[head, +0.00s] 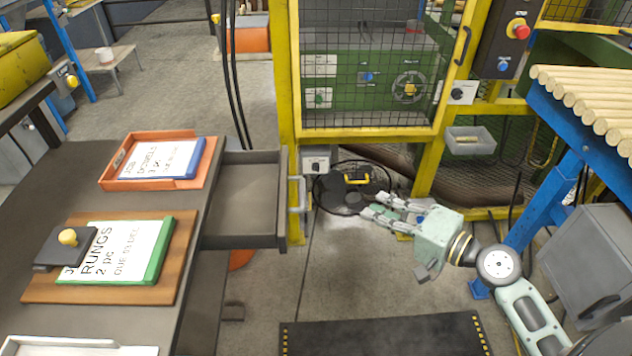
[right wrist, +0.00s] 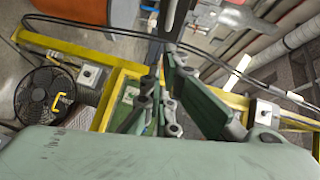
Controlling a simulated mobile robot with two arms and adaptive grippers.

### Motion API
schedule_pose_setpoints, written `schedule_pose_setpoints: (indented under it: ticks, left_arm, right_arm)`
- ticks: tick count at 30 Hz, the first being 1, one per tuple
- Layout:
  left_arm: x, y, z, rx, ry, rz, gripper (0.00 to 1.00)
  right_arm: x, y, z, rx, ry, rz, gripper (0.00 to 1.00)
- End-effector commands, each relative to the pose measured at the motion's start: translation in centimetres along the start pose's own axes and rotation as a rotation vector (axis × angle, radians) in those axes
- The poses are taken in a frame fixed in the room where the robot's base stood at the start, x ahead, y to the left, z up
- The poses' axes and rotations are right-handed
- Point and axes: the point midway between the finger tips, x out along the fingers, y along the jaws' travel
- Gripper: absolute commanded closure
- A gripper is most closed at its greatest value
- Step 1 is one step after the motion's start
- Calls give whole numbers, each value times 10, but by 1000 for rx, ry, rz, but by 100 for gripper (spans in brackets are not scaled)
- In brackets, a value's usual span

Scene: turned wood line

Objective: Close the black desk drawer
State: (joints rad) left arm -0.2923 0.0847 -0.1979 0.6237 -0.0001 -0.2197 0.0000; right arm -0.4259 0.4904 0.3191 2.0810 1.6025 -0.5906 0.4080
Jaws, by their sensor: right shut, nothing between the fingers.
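The black desk drawer (head: 240,205) is pulled out from the right side of the dark desk (head: 50,200) in the head view. It looks empty inside. Its pale handle (head: 297,195) is on the front panel, which faces right. My right gripper (head: 372,207) is to the right of the drawer front, apart from the handle, with its fingers pointing left towards it. It is shut and empty. Its fingers also show in the right wrist view (right wrist: 165,95). My left gripper is not in view.
On the desk are an orange tray (head: 112,172) with a blue-edged sign and a wooden board (head: 150,292) with a green-edged sign and a dark knobbed block. A yellow-framed mesh cage (head: 290,90) stands behind the drawer. A round black fan (head: 335,190) is on the floor near the gripper.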

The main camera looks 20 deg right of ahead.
Motion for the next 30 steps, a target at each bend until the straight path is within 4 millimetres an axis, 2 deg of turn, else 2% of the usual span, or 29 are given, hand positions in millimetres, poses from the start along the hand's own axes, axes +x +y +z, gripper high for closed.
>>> schedule_pose_setpoints:
  ticks: [5,11,18,24,30]
  left_arm:
    - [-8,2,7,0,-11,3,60]
    - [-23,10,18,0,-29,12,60]
    - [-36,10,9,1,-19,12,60]
    - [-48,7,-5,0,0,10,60]
    - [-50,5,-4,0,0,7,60]
  right_arm:
    - [13,-8,1,5,-5,-12,100]
    - [52,-11,0,4,-4,-13,100]
    - [102,-10,1,3,-4,-11,100]
    - [120,-8,22,4,-4,-9,100]
    - [127,-6,30,2,-4,-8,100]
